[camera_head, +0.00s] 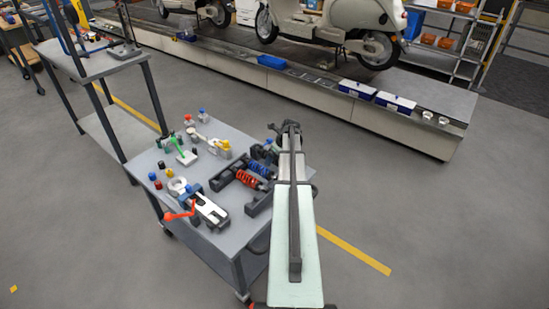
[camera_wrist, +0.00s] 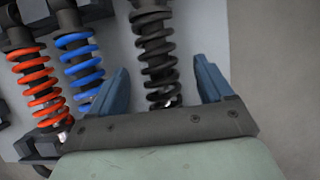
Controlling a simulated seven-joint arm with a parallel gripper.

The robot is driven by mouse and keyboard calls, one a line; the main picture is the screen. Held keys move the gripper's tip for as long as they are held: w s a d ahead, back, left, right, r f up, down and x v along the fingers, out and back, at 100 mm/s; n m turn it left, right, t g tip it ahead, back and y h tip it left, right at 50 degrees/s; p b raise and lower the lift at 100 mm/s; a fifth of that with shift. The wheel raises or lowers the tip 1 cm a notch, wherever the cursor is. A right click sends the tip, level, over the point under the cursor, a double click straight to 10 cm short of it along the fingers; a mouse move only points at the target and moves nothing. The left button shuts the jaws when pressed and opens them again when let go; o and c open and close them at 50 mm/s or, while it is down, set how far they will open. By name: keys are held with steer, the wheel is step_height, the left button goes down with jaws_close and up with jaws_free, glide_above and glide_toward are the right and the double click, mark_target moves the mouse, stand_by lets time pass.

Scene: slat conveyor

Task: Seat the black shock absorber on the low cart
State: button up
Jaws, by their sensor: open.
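The black shock absorber (camera_wrist: 155,50) shows in the wrist view as a dark coil spring with a shiny rod end low down. My gripper (camera_wrist: 161,78) is open, with one blue finger to each side of the coil. The fingers look apart from it; how far above it they are I cannot tell. The low cart (camera_head: 228,138) is a grey table with wheels, under my arm.
A red shock absorber (camera_wrist: 40,85) and a blue one (camera_wrist: 80,62) lie left of the black one. A clamp with a red handle (camera_head: 180,213) and several small coloured parts occupy the cart's left side. A taller rack (camera_head: 92,66) stands behind left, the conveyor (camera_head: 235,68) behind.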

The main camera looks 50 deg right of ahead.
steer(key=v, duration=1.3)
steer(key=shift+f, duration=0.1)
